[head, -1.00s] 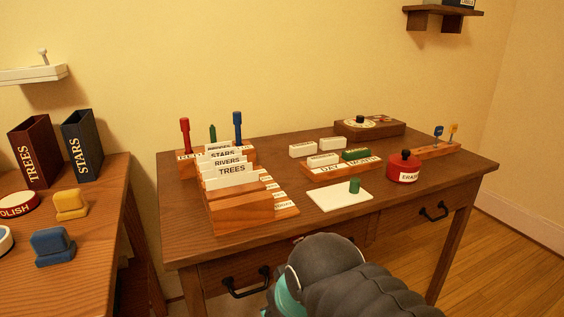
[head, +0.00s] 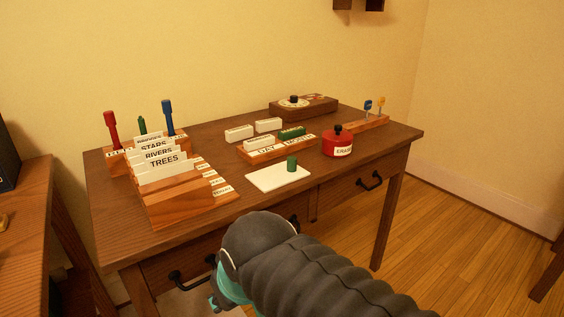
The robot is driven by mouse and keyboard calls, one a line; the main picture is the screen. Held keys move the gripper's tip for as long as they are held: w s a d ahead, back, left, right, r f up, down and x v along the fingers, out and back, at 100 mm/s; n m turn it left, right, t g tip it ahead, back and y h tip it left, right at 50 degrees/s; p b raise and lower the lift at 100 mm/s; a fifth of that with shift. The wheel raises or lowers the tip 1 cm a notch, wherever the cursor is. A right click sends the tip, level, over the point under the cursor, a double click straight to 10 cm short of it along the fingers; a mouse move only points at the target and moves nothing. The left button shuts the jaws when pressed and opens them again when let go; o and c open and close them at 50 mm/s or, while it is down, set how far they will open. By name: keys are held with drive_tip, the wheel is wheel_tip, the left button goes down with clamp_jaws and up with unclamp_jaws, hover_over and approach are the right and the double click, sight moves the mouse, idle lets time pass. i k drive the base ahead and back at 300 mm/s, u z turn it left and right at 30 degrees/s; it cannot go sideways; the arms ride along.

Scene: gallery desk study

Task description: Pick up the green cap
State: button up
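The green cap (head: 292,164) is a small green cylinder standing upright on a white card (head: 265,182) near the front of the desk (head: 220,215). A green marker (head: 142,124), shorter than its neighbours, stands in the rack at the desk's left between a red marker (head: 112,129) and a blue marker (head: 168,117). My grey and teal arm fills the lower middle, in front of the desk and below the card. My gripper's fingers do not show.
A card file (head: 180,206) stands left of the white card. Behind it is a wooden tray (head: 262,156) with white and green blocks. A red round pot (head: 337,141) stands to the right. A wooden box (head: 318,106) and a small rack (head: 368,123) are farther back.

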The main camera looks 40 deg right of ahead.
sight(291, 160)
drive_tip(key=k, duration=1.15)
drive_tip(key=z, duration=0.65)
drive_tip(key=i, duration=0.95)
drive_tip(key=z, duration=0.5)
